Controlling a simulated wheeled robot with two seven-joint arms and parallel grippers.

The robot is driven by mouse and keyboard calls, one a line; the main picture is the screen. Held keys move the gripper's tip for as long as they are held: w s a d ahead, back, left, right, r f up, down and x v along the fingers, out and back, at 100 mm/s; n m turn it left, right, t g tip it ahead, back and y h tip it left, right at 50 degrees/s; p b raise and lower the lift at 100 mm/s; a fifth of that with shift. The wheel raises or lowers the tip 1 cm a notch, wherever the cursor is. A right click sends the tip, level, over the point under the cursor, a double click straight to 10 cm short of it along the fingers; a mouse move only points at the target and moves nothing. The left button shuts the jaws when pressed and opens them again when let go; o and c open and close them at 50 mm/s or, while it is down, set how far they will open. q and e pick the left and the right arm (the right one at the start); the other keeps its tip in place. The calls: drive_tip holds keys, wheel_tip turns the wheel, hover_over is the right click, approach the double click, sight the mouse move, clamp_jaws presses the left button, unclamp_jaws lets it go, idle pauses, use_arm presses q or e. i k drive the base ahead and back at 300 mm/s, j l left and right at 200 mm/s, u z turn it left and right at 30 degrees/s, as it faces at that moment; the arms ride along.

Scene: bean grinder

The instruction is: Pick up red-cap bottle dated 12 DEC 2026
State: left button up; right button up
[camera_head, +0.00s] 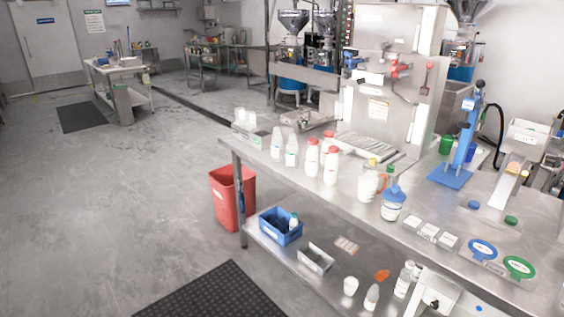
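Three white bottles with red caps stand upright and close together on the steel table: a left one (312,158), a back one (327,143) partly hidden by the others, and a front one (331,169). Their labels are too small to read, so I cannot tell which is dated 12 DEC 2026. A white jointed part (434,292), apparently of my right arm, shows at the bottom right, well away from the bottles. Its fingers cannot be made out. My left gripper is not in view.
Two white-capped bottles (284,149) stand left of the red caps. A jug (369,182) and a blue-topped bottle (393,204) stand to the right. A metal machine (383,110) is behind. The lower shelf holds a blue bin (280,228); a red bin (232,196) stands left.

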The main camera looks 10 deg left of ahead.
sight(313, 153)
drive_tip(key=i+j, duration=0.4)
drive_tip(key=i+j+z, duration=0.15)
drive_tip(key=i+j, duration=0.2)
drive_tip(key=j, duration=0.15)
